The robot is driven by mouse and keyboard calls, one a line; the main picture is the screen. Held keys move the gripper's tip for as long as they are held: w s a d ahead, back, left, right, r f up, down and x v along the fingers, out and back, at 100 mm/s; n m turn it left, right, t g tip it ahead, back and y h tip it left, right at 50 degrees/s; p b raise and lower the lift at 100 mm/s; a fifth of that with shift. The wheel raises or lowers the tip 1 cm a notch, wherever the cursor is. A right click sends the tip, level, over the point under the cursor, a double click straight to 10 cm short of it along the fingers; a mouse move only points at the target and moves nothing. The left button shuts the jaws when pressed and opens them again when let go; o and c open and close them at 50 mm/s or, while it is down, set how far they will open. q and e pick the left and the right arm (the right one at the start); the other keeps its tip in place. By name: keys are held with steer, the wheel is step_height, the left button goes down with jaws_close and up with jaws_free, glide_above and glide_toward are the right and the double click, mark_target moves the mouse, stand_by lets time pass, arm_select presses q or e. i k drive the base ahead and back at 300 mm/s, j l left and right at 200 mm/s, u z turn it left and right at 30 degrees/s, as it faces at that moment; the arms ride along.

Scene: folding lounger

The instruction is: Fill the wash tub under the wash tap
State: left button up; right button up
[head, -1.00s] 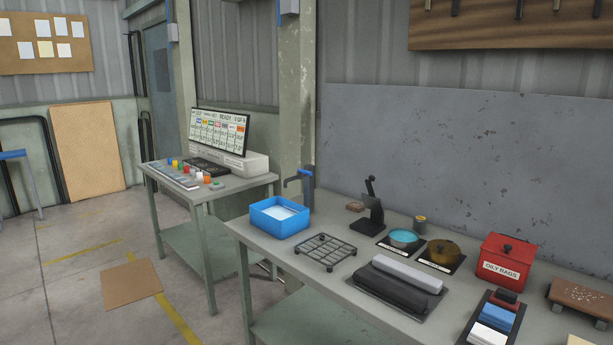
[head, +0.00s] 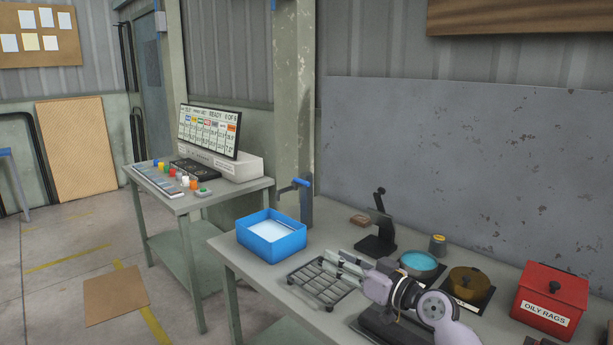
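The wash tub (head: 262,246) is a blue open rectangular box near the left end of the long bench. A pale surface shows inside it; I cannot tell whether this is water or the tub's floor. The wash tap (head: 306,205) is a dark blue-grey post behind the tub's right side. Its spout points left, above the tub's back edge, and a bright blue piece shows at its top. No stream is visible. My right gripper (head: 341,263) is over the wire rack, right of the tub and apart from it. Its pale fingers look parted and empty. My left gripper is out of view.
A side table with a screen (head: 208,130) is left.

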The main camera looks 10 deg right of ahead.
mark_target(299, 181)
steer(key=i+l, duration=0.15)
steer(key=i, duration=0.45)
steer(key=i+l, duration=0.2)
steer(key=i, duration=0.4)
steer(key=i+j, duration=0.2)
steer(key=j, duration=0.15)
steer(key=i+j, duration=0.2)
steer(key=j, duration=0.15)
